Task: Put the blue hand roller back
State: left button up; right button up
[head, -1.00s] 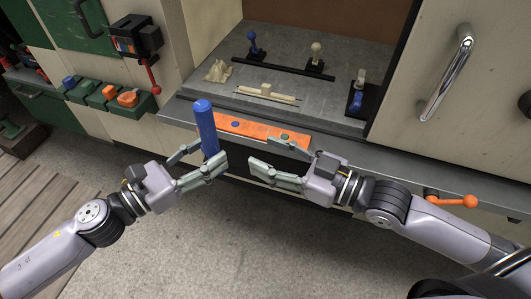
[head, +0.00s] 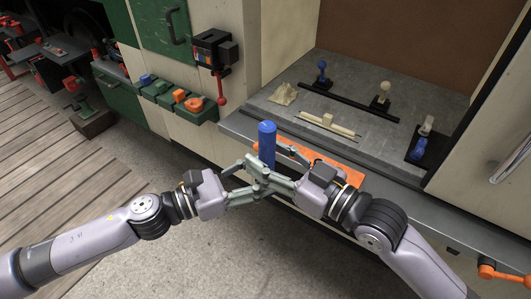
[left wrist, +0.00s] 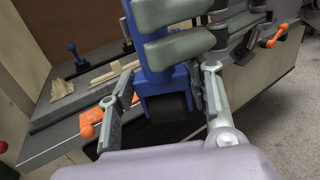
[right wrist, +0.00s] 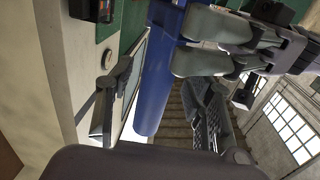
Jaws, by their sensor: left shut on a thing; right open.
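The blue hand roller (head: 267,140) stands roughly upright, its blue cylindrical handle on top, in front of the bench edge. My left gripper (head: 258,180) is shut on it. In the left wrist view its blue frame and black roller (left wrist: 166,107) sit between the left fingers. My right gripper (head: 262,172) is open and beside the left one at the roller. In the right wrist view the long blue handle (right wrist: 160,75) passes between the open right fingers. Contact between them is unclear. The roller's lower part is hidden by the fingers in the head view.
An orange strip (head: 345,176) lies along the bench's front edge behind the grippers. The grey bench top (head: 300,95) holds a blue-knobbed lever, a pale-knobbed lever and beige parts. Green bins (head: 155,90) hang on the left cabinet. Floor is clear in front.

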jog(key=shift+w+a, duration=0.4)
jog(key=shift+a, duration=0.1)
jog(key=shift+c, duration=0.4)
jog(key=shift+s, duration=0.1)
grip_shut()
pick_arm(q)
jog(key=o, duration=1.3)
